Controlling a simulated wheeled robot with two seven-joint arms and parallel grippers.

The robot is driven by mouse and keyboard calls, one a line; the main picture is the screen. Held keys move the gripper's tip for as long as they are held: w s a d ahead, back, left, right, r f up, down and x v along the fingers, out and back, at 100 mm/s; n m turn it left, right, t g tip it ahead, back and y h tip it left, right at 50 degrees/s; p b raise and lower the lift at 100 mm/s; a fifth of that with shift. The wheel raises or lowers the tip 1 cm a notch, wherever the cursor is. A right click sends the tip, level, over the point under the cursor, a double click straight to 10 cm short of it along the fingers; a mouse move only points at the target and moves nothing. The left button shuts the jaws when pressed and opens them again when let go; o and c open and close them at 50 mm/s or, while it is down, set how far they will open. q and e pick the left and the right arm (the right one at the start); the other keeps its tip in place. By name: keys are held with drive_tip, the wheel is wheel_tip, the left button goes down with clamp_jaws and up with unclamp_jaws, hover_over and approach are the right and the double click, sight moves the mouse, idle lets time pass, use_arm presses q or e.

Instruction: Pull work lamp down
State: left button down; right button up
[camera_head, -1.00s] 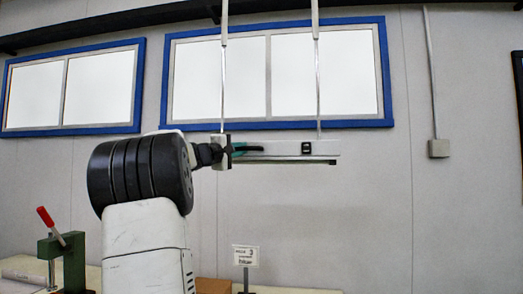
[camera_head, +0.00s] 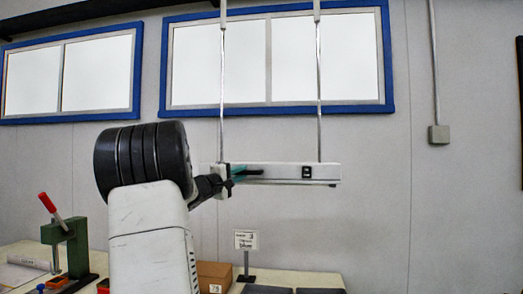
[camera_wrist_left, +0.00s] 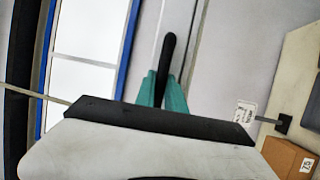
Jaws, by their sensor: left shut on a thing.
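The work lamp (camera_head: 285,173) is a long white bar with a black switch, hanging level from two thin rods in the head view. My left gripper (camera_head: 236,174) is at the left end of the bar. It is shut on the lamp's black handle, which shows upright between the teal fingers (camera_wrist_left: 163,92) in the left wrist view as a dark grip (camera_wrist_left: 167,52). My left forearm rises from below at the left. My right gripper is not in view.
Below stands a table (camera_head: 308,277) with a small sign (camera_head: 246,240), a cardboard box (camera_head: 214,275) and a green press with a red lever (camera_head: 76,248). Blue-framed windows (camera_head: 277,114) are on the wall behind. The space between lamp and table is clear.

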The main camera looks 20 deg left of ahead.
use_arm(q)
wheel_tip(320, 180, down, 17)
drive_tip(key=shift+f, duration=0.2)
drive_tip(key=c, duration=1.5)
unclamp_jaws()
drive_tip(key=shift+o, duration=0.5)
drive_tip(key=shift+r, duration=0.15)
drive_tip(key=v, duration=0.8)
drive_tip(key=shift+d, duration=0.1)
